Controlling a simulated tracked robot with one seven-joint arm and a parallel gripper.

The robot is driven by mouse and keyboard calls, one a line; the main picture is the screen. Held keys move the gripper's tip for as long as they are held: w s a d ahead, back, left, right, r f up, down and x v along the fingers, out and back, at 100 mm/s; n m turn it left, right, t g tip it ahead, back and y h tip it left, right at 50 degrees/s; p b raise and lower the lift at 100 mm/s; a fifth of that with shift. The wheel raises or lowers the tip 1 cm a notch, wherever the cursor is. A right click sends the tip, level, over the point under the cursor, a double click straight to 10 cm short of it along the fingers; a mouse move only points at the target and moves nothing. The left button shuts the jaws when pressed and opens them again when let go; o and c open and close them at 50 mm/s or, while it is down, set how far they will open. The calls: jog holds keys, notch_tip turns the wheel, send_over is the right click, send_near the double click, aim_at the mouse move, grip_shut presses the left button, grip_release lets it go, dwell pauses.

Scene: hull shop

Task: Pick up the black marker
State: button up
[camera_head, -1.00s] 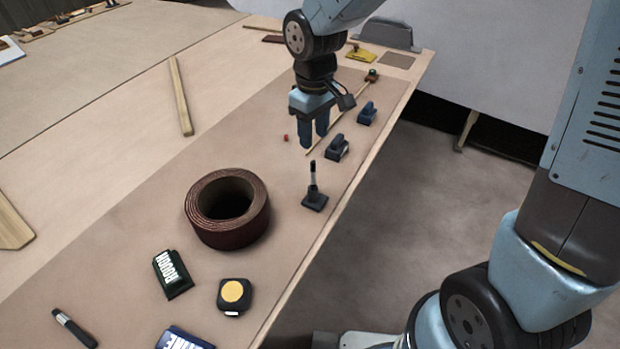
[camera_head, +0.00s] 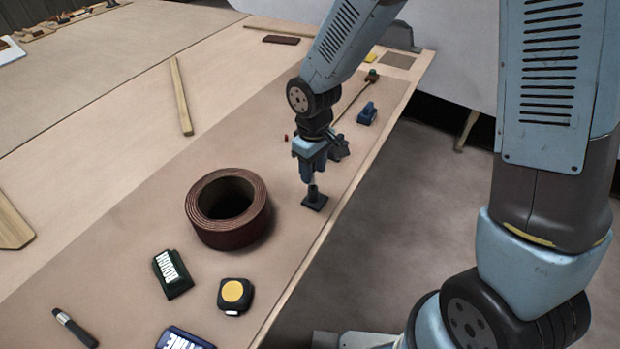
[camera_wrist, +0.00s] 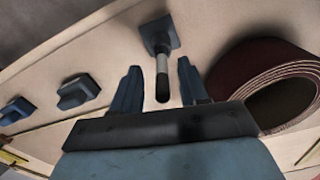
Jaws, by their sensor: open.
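The black marker (camera_wrist: 162,82) stands upright in a small dark stand (camera_head: 315,203), with a pale band on its barrel. The stand also shows in the wrist view (camera_wrist: 160,34). My gripper (camera_head: 308,180) is open, pointing down just above the stand. In the wrist view, its two fingers lie on either side of the marker with a gap on each side. In the head view the fingers hide most of the marker.
A dark red coiled roll (camera_head: 228,209) stands left of the stand. Blue-grey clamp-like blocks (camera_head: 367,113) lie behind my gripper. A tape measure (camera_head: 235,296), a green block (camera_head: 172,274) and a dark-handled tool (camera_head: 75,328) lie in front. The bench edge is close on the right.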

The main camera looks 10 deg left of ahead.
aim_at(313, 181)
jog(key=shift+f, duration=1.5)
jog(key=shift+c, duration=0.4)
grip_shut()
